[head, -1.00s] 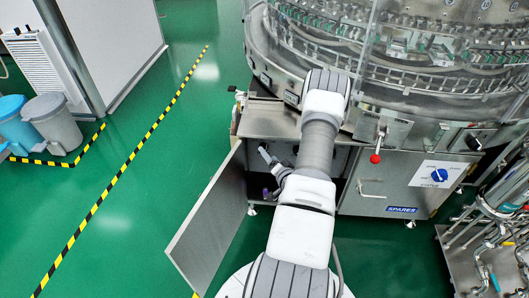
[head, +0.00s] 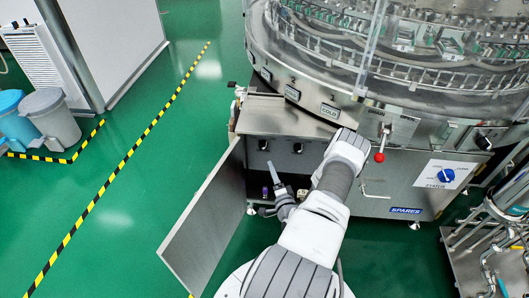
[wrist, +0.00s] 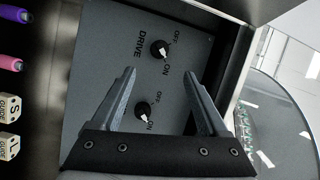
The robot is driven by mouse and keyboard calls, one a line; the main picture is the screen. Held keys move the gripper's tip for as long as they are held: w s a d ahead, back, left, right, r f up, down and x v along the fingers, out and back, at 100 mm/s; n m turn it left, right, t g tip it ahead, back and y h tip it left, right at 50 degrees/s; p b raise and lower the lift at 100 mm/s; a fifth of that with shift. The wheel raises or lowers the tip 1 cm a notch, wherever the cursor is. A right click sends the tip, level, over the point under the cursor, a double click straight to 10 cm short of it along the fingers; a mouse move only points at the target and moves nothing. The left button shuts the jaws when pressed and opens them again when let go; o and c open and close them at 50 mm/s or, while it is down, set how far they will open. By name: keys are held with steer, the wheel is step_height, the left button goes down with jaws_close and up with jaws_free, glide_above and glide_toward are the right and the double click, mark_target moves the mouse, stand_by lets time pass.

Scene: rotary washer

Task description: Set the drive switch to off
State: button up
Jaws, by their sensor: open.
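The drive switch is a black knob with a white pointer (wrist: 160,50), above the lettering DRIVE on a grey panel (wrist: 100,75) that appears turned sideways in the wrist view. Its pointer seems to lean towards ON rather than OFF. It seems to be the left of two dark knobs (head: 263,145) inside the open cabinet in the head view. A second similar knob (wrist: 143,111) sits beside it, its label partly hidden by my gripper. My gripper (wrist: 162,72) is open and empty, its fingers pointing at the panel. It also shows in the head view (head: 275,175), low in the opening.
The cabinet door (head: 205,225) stands open on the left. Purple and pink capped items (wrist: 10,38) and white lettered blocks (wrist: 9,122) lie beside the panel. A red-knobbed lever (head: 380,156) and a blue status switch (head: 446,175) are on the right.

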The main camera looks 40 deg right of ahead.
mark_target(263, 146)
steer(key=b+x, duration=0.3)
steer(key=x, duration=0.9)
steer(key=shift+w, duration=0.15)
steer(key=shift+d+f, duration=0.1)
steer(key=shift+d, duration=0.05)
jaws_close()
